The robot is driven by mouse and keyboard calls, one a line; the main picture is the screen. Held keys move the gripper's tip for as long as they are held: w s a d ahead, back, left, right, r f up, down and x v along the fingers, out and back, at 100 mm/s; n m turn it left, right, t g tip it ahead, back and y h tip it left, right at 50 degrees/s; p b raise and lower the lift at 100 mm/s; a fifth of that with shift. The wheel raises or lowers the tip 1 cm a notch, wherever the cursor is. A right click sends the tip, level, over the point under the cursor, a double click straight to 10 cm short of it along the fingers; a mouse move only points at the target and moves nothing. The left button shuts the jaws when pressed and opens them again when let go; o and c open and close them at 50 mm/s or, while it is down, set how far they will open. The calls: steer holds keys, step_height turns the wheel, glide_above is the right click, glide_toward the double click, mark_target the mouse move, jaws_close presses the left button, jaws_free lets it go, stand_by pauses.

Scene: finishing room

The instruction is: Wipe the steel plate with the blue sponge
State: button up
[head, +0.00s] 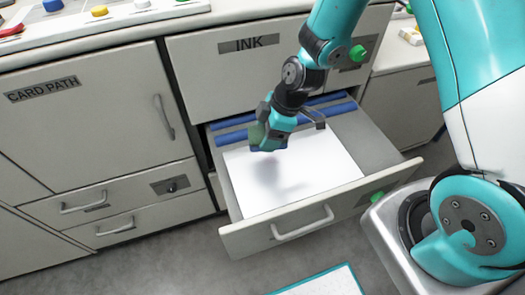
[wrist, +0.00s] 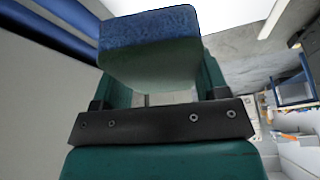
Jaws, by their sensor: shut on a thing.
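My gripper (head: 270,136) is shut on the blue sponge, which has a blue layer and a dark green layer. The sponge fills the space between the fingers in the wrist view (wrist: 150,30); in the head view it is partly covered by the fingers. A flat, pale, nearly white panel (head: 315,175) lies in the open drawer and is the only plate-like thing in view; whether it is the steel plate I cannot tell. My gripper is over the panel's back left part, with a soft shadow below it. Contact with the panel is not clear.
The open grey drawer (head: 375,183) has raised walls and a front handle. Blue rolls (head: 240,133) lie along its back, behind the panel. Cabinet fronts labelled INK (head: 205,55) and CARD PATH (head: 90,115) stand behind and to the left.

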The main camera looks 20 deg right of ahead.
mark_target(266, 161)
steer(key=n, duration=0.1)
steer(key=a+n+g+b, duration=0.1)
steer(key=shift+s+a+n, duration=0.2)
steer(key=shift+a+n, duration=0.1)
step_height(266, 161, down, 8)
steer(key=b, duration=0.5)
steer(key=shift+r, duration=0.2)
steer(key=shift+d+r, duration=0.1)
steer(key=shift+d, duration=0.1)
steer(key=shift+c, duration=0.3)
steer(key=shift+d, duration=1.25)
steer(key=shift+d+f, duration=0.25)
steer(key=shift+f, duration=0.05)
steer(key=shift+d, duration=0.25)
steer(key=shift+d+r, duration=0.15)
steer(key=shift+d, duration=0.2)
steer(key=shift+a, duration=1.85)
steer(key=shift+a+r+p, duration=0.25)
steer(key=shift+r+p, duration=0.05)
steer(key=shift+r, duration=0.3)
steer(key=shift+a+r+p, duration=0.2)
steer(key=shift+r+p, duration=0.1)
steer(key=shift+r, duration=0.3)
steer(key=shift+r+p, duration=2.15)
steer(key=shift+r, duration=0.65)
